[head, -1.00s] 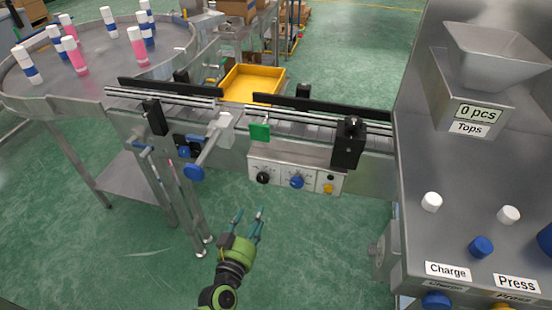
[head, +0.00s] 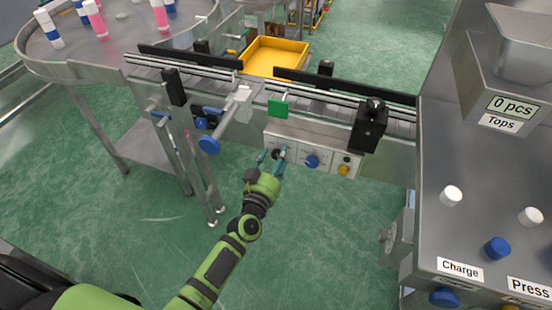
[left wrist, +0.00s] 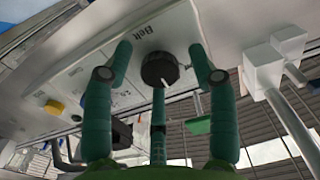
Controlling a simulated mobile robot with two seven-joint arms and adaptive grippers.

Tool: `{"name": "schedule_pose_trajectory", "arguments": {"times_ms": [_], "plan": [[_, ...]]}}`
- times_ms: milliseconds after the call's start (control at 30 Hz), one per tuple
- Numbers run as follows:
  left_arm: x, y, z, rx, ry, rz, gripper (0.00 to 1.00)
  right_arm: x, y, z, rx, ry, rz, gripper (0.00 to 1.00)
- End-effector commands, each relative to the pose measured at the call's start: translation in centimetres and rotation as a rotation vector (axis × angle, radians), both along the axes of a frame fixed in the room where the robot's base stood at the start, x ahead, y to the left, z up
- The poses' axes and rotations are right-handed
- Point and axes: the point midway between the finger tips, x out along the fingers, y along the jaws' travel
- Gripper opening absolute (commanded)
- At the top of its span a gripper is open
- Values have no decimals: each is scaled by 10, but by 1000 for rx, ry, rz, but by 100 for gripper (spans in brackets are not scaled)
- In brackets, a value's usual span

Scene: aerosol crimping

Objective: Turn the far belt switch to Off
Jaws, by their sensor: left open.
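The belt switch is a black round knob (head: 277,153) on the light control panel (head: 297,146) on the conveyor's side, at its left end. In the left wrist view the knob (left wrist: 157,67) sits beside the label "Belt", and a white pointer mark shows on its lower part. My left gripper (head: 272,154) is open at the panel. In the left wrist view its green fingers (left wrist: 158,64) stand around the knob with visible gaps on both sides. Whether the lower finger touches it, I cannot tell. My right gripper is not in view.
A blue knob (head: 311,161) and a yellow button (head: 343,170) sit right of the switch. A green plate (head: 278,108) is above the panel, and a blue-ended handle (head: 209,145) sticks out to the left. The green floor below is clear.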

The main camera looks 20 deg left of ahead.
Motion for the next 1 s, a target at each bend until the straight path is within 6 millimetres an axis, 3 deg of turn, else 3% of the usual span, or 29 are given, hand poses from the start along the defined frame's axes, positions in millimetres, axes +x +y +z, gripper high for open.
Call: {"name": "schedule_pose_trajectory", "arguments": {"times_ms": [67,200,633,1000], "plan": [[0,0,0,1,0,0,54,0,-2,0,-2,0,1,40],[0,0,0,1,0,0,2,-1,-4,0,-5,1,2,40],[-1,0,-1,-50,4,0,2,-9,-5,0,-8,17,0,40],[-1,0,-1,-318,14,0,2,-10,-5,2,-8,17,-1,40]]}}
